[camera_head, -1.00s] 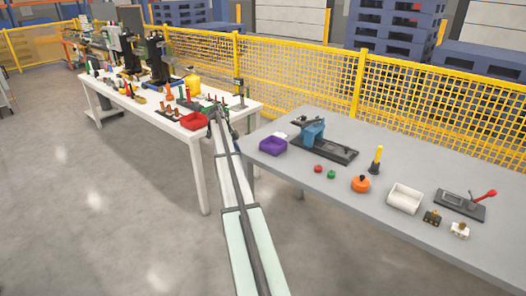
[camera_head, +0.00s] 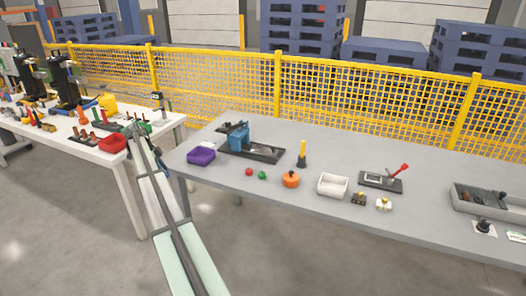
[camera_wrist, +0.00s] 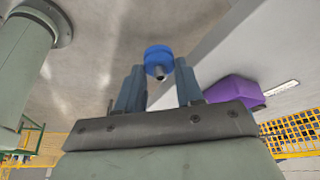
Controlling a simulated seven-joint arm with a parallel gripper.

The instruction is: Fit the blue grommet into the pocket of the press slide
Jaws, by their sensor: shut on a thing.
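The blue grommet (camera_wrist: 158,58) is held between the two fingertips of my gripper (camera_wrist: 159,72) in the wrist view, with a small metal-coloured stub at its centre. In the head view my gripper (camera_head: 137,128) is a small shape at the far end of my arm, by the white table; the grommet cannot be made out there. A blue press on a long dark base (camera_head: 265,153) stands at the back left of the grey table, right of my gripper and apart from it. It may be the press slide; its pocket is too small to make out.
The purple bin (camera_head: 202,156) stands at the grey table's left end and shows in the wrist view (camera_wrist: 232,90). A red bin (camera_head: 112,144) is on the white table (camera_head: 92,152). The grey table (camera_head: 340,145) also holds an orange pot (camera_head: 291,180), white bin (camera_head: 332,186) and red-lever fixture (camera_head: 381,181).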

